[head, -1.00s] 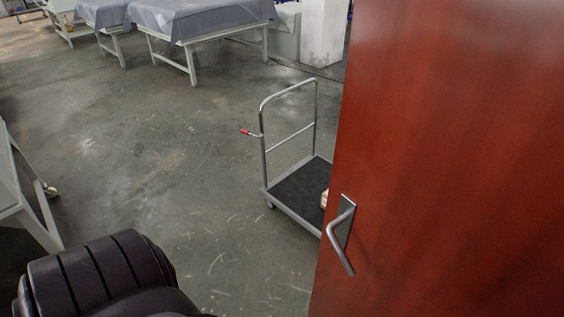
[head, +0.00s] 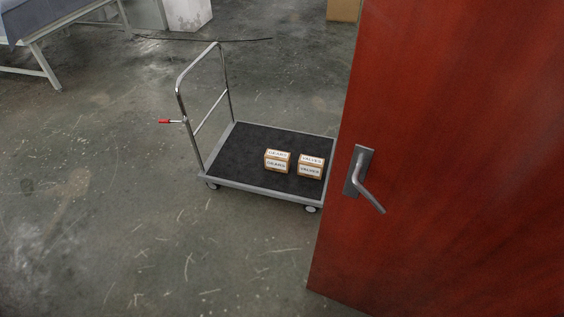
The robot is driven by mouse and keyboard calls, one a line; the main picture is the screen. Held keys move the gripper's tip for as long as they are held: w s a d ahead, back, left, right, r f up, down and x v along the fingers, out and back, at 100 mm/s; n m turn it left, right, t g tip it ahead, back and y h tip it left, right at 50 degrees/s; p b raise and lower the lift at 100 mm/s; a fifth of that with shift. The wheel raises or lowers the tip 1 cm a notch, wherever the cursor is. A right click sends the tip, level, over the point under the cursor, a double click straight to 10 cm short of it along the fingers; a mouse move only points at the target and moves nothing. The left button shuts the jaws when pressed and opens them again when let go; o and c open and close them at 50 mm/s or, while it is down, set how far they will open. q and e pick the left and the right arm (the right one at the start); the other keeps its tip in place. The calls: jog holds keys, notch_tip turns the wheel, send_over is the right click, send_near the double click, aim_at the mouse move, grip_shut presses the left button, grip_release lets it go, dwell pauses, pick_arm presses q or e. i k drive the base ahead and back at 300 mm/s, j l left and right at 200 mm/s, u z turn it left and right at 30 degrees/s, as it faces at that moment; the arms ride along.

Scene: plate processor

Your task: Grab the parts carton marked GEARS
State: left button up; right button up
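The parts carton marked GEARS (head: 277,161) is a small tan box with white labels. It sits on the black deck of a platform cart (head: 240,150), left of a similar carton marked VALVES (head: 311,167). A narrow gap separates the two cartons. Neither of my grippers shows in the head view.
A red-brown door (head: 455,150) with a metal lever handle (head: 366,181) fills the right side, close to the cart's right end. The cart has an upright handle frame at its left. A covered table (head: 35,35) stands at upper left. Open concrete floor lies left and in front.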

aim_at(277, 161)
jog(key=i+j, duration=0.1)
jog(key=j, duration=0.3)
jog(key=i+j, duration=1.2)
jog(key=j, duration=0.2)
